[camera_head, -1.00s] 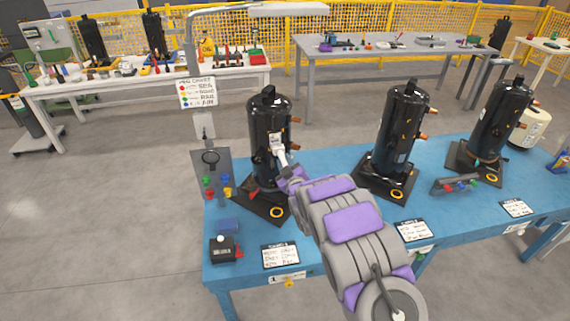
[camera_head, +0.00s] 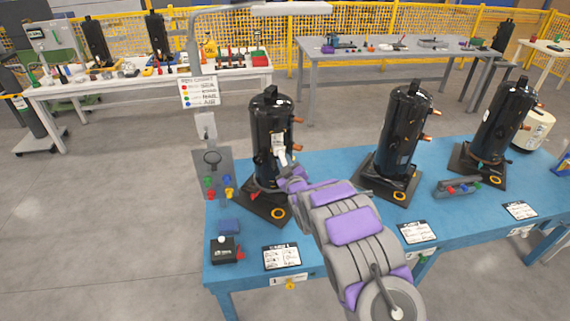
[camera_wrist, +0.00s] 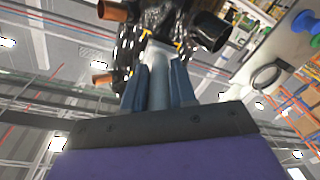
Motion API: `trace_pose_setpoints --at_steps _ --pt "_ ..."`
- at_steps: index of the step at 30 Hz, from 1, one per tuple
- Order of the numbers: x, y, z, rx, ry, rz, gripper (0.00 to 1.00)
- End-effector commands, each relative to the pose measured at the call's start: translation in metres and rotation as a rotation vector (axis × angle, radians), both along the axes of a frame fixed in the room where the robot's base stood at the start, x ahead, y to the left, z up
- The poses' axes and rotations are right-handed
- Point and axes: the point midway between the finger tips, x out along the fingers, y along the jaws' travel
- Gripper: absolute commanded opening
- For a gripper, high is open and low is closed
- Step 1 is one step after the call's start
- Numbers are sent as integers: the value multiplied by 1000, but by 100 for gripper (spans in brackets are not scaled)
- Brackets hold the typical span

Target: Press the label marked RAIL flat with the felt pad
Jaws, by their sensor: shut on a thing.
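My gripper (camera_head: 287,170) is at the front of the left black compressor (camera_head: 268,118) on the blue bench. It is shut on a pale tool with a round handle (camera_wrist: 158,88), and its fingers flank that handle in the wrist view. The tool's whitish head (camera_head: 281,157) is at the compressor's front, just below a small white label (camera_head: 278,140). I cannot tell whether the head touches the label or the compressor. The label's print is too small to read, so I cannot confirm RAIL. The tool's felt face is hidden.
Two more black compressors (camera_head: 402,130) (camera_head: 499,120) stand to the right. Copper stubs (camera_head: 298,120) stick out of the left compressor. A colour chart (camera_head: 199,92) stands behind.

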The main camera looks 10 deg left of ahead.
Motion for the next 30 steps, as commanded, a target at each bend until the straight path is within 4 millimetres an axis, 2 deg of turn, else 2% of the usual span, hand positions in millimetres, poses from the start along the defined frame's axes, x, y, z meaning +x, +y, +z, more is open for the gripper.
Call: trace_pose_setpoints --at_steps 30 --pt "8 3 0 0 -1 1 0"
